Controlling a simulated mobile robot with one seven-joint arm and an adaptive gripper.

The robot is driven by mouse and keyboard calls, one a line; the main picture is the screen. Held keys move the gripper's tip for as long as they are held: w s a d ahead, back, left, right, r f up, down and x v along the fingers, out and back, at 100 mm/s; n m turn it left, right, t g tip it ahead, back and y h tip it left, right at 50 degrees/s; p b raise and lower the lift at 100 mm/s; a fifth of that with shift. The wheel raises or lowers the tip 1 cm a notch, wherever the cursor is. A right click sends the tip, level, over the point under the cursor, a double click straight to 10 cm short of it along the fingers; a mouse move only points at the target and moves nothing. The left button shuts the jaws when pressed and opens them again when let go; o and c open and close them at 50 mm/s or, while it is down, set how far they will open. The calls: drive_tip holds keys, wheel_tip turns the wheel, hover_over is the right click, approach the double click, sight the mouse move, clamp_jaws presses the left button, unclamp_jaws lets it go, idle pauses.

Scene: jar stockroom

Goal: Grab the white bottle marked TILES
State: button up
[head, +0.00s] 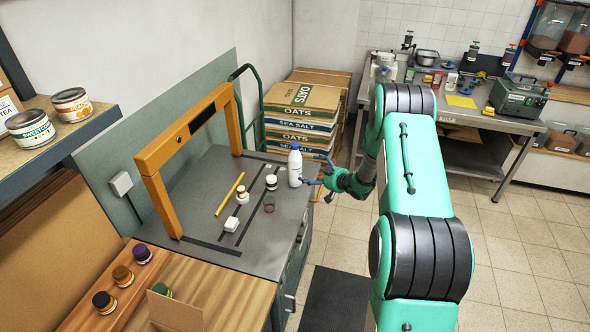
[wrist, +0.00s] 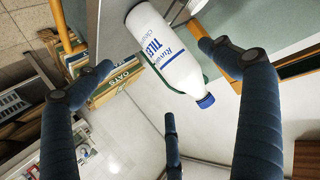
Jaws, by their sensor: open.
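The white bottle marked TILES (head: 295,166) stands upright near the right edge of the grey counter (head: 265,240) in the head view. It has a blue cap. In the wrist view the bottle (wrist: 165,50) shows its blue TILES lettering and lies between my spread fingers. My gripper (head: 318,172) is at the counter's edge, just right of the bottle; its fingers (wrist: 155,80) are open and hold nothing. I cannot tell whether any finger touches the bottle.
An orange arch (head: 155,160) spans the counter. Stacked OATS boxes (head: 300,98) stand behind.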

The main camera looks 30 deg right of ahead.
sight(301, 169)
drive_tip(key=x, duration=0.7)
drive_tip(key=shift+w+f+b, duration=0.15)
drive_tip(key=shift+w+b, duration=0.1)
drive_tip(key=shift+b, duration=0.15)
drive_tip(key=shift+b+x, duration=0.45)
drive_tip(key=shift+x, duration=2.15)
drive_tip(key=shift+a, duration=0.15)
drive_tip(key=c, duration=1.9)
drive_tip(key=shift+r, duration=0.3)
